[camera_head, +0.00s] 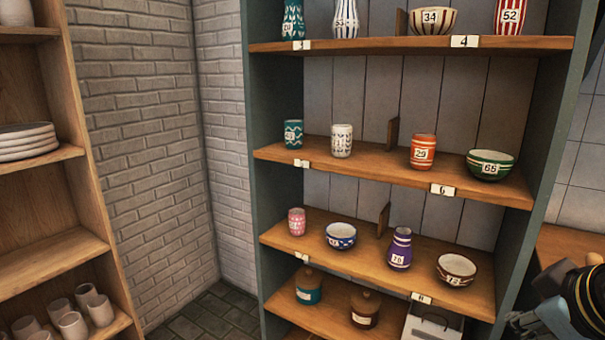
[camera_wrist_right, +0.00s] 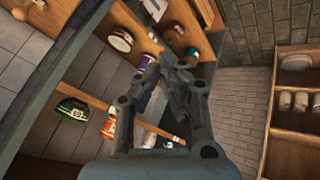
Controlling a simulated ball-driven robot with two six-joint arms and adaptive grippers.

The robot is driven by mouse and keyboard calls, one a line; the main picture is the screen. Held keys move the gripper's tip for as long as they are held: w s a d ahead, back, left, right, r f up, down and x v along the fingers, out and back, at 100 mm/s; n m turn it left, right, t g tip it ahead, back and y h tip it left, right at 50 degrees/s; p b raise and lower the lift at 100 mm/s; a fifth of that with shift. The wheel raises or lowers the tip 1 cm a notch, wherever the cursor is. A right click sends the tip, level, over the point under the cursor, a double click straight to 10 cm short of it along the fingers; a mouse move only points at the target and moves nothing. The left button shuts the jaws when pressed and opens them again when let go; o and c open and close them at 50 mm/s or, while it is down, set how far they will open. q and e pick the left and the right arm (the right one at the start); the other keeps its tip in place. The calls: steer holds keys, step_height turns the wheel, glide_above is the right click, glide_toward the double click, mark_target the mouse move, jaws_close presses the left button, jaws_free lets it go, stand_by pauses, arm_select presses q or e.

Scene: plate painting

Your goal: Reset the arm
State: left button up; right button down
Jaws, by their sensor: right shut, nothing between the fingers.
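My right arm shows at the lower right edge of the head view, with its gripper (camera_head: 522,322) in front of the right side of the blue-green shelf unit. In the right wrist view the gripper (camera_wrist_right: 172,62) fills the middle; its fingers are shut and hold nothing. Behind it, tilted in that view, are the shelf unit's pots, among them a green bowl (camera_wrist_right: 73,110) and an orange-striped cup (camera_wrist_right: 109,124). The fingers hide part of the shelves. My left gripper is not in view.
The shelf unit (camera_head: 274,152) holds numbered cups, bowls and vases on several boards, with lidded jars (camera_head: 309,288) lower down. A wooden rack (camera_head: 60,255) at the left holds stacked plates (camera_head: 27,142) and plain cups (camera_head: 73,326). Bare brick wall (camera_head: 150,150) lies between them.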

steer(key=s+a+f+m+g, duration=0.1)
steer(key=s+f+m+g, duration=0.15)
steer(key=s, duration=0.55)
steer(key=s+a+f+m+g, duration=0.1)
steer(key=s+f, duration=0.3)
steer(key=s, duration=0.4)
steer(key=s+d+f+m+g+b, duration=0.1)
steer(key=s+d+f+b, duration=0.15)
steer(key=f, duration=1.55)
steer(key=s+d+f+g+b, duration=0.15)
steer(key=f+b, duration=0.25)
steer(key=f, duration=1.4)
steer(key=s+f+y+b, duration=0.1)
steer(key=s+f+b, duration=0.2)
steer(key=s+f, duration=1.3)
steer(key=shift+s+f, duration=0.15)
steer(key=shift+s, duration=0.55)
steer(key=shift+s+m, duration=0.1)
steer(key=shift+m, duration=0.15)
